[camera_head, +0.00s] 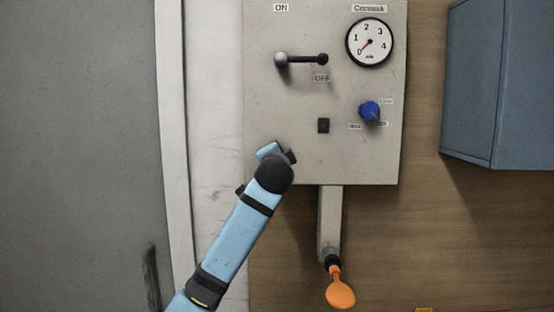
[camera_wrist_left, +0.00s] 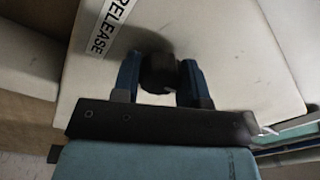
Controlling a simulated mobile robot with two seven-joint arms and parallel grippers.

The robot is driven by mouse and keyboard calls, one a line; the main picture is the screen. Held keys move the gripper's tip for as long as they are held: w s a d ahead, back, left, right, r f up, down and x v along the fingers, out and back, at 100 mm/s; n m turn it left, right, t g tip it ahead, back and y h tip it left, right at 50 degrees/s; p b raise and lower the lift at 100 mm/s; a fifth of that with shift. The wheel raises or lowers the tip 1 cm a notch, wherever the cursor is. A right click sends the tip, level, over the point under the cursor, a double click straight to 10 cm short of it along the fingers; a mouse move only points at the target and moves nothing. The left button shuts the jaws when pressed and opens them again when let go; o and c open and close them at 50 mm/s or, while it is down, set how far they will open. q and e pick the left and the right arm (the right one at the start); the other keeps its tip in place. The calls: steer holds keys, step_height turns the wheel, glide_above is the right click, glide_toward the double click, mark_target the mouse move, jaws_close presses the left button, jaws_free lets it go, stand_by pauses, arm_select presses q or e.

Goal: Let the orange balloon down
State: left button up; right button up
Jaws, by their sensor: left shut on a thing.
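The orange balloon (camera_head: 340,293) is small and hangs from the dark nozzle (camera_head: 332,262) below the panel. In the left wrist view, my left gripper (camera_wrist_left: 161,85) has its two blue fingers closed on either side of a dark round knob (camera_wrist_left: 158,66) on the pale panel. A RELEASE label (camera_wrist_left: 108,28) is beside the knob. In the head view, my left arm hides the knob and most of the gripper at the panel's lower left. My right gripper is not in view.
The panel (camera_head: 290,100) carries a horizontal lever (camera_head: 303,59) between ON and OFF labels, a gauge (camera_head: 369,43) with its needle near 0, a blue knob (camera_head: 369,111) and a black square (camera_head: 323,125). A blue cabinet (camera_head: 500,85) hangs at the right.

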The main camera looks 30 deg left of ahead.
arm_select(q)
steer(key=o, duration=0.9)
steer(key=b+v, duration=0.2)
steer(key=v, duration=1.2)
steer(key=shift+b, duration=0.4)
steer(key=shift+a, duration=0.1)
